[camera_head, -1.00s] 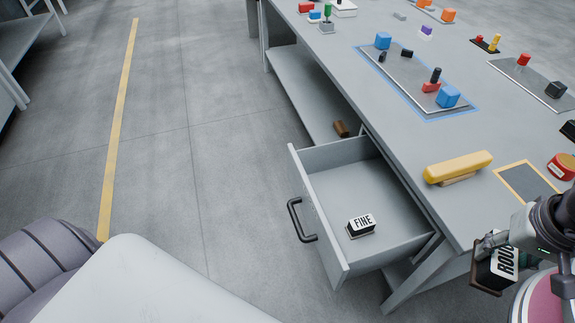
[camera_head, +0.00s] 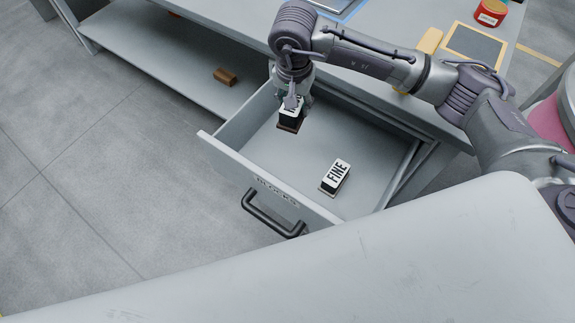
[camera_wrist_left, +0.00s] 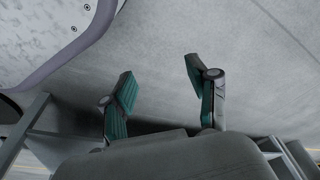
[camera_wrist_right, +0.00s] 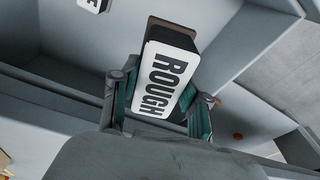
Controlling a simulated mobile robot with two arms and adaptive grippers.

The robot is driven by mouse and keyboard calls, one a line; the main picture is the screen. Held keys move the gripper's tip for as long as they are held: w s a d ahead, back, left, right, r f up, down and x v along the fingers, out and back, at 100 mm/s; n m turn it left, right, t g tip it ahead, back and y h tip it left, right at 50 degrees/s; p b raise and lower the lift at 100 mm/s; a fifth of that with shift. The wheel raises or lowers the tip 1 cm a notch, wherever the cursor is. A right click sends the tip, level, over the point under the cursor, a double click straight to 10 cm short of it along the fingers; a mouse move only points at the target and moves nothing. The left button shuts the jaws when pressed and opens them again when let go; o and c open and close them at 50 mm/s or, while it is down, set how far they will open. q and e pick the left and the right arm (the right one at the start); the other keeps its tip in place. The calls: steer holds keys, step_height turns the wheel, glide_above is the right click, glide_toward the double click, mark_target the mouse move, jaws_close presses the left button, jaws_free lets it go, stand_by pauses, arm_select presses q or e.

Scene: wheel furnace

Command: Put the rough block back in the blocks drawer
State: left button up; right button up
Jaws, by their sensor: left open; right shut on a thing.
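The blocks drawer (camera_head: 232,155) is pulled open, with lettering on its front above a black handle. My right gripper (camera_head: 294,100) is shut on the rough block (camera_head: 289,121), a dark block with a white "ROUGH" label, over the left inner part of the drawer. The label shows fully in the right wrist view (camera_wrist_right: 163,78), with a finger on each side. I cannot tell whether the block touches the drawer floor. The fine block (camera_head: 335,177) lies in the drawer, to the right of and apart from the rough block. My left gripper (camera_wrist_left: 160,82) is open and empty above the floor.
The grey workbench (camera_head: 235,20) stands behind the drawer. A brown block (camera_head: 225,76) lies on its lower shelf. A red tin (camera_head: 490,12) and a dark framed pad (camera_head: 474,45) are on the bench top. The drawer floor between the two blocks is clear.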

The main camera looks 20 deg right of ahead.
steer(key=f+m+b, duration=0.1)
steer(key=f+b, duration=0.1)
steer(key=f, duration=0.2)
steer(key=f+b, duration=0.2)
steer(key=f, duration=0.3)
steer(key=f+m+b, duration=0.1)
steer(key=f+b, duration=0.1)
steer(key=f, duration=0.3)
steer(key=shift+w+a+f+m+g+b, duration=0.25)
steer(key=shift+w+a+m+g+b, duration=0.05)
steer(key=shift+a, duration=0.05)
steer(key=shift+f+b, duration=0.3)
steer(key=shift+f, duration=0.2)
steer(key=shift+f+b, duration=0.4)
steer(key=shift+f, duration=0.15)
step_height(320, 180, down, 2)
steer(key=shift+b, duration=0.65)
arm_select(q)
steer(key=w+r+t, duration=0.1)
steer(key=r, duration=0.7)
steer(key=w+r+t, duration=0.1)
steer(key=w+r, duration=0.1)
steer(key=r, duration=0.6)
steer(key=shift+w+d+t, duration=0.3)
steer(key=shift+d, duration=0.05)
arm_select(e)
steer(key=shift+r, duration=0.15)
arm_select(q)
steer(key=shift+w+r, duration=0.1)
